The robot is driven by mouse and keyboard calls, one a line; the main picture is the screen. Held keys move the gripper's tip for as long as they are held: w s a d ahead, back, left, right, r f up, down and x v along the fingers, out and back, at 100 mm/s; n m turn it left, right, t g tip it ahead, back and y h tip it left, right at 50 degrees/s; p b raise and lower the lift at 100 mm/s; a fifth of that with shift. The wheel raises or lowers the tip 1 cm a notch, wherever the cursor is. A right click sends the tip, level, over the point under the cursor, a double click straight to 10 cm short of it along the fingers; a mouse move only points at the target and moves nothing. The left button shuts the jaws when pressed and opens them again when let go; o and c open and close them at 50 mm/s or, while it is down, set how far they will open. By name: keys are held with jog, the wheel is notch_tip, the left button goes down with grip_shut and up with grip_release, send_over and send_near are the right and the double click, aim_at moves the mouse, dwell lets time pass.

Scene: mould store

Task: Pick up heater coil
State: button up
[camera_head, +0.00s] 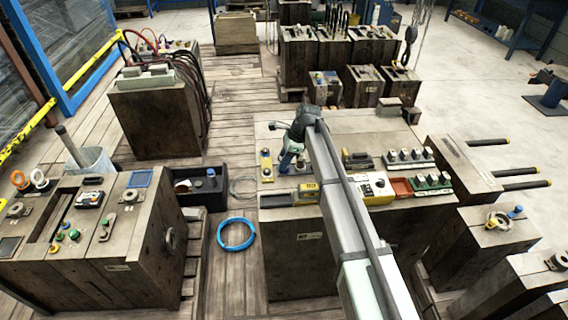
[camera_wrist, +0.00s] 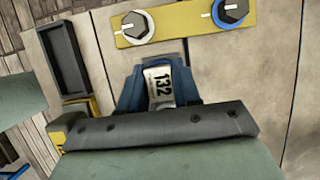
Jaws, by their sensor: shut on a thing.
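A blue piece with a white label reading 132 (camera_wrist: 160,85) shows in the wrist view, partly hidden behind the dark, bolted jaw of my gripper (camera_wrist: 160,122). My gripper is shut on it. In the head view my gripper (camera_head: 294,146) is low over the left part of the wooden block bench (camera_head: 345,125), with a blue part (camera_head: 287,161) at its end. I cannot tell whether this piece touches the bench. Nothing in view is clearly marked as a heater coil, and most of the held piece's shape is hidden.
A yellow plate with two knobs (camera_wrist: 185,22) lies just beyond the held piece, with a dark narrow tray (camera_wrist: 63,60) to the left. The bench also holds a yellow control box (camera_head: 376,188) and a red tray (camera_head: 401,187). A blue hose ring (camera_head: 235,234) lies on the floor.

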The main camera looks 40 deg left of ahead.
grip_shut()
jog(key=shift+r, duration=0.1)
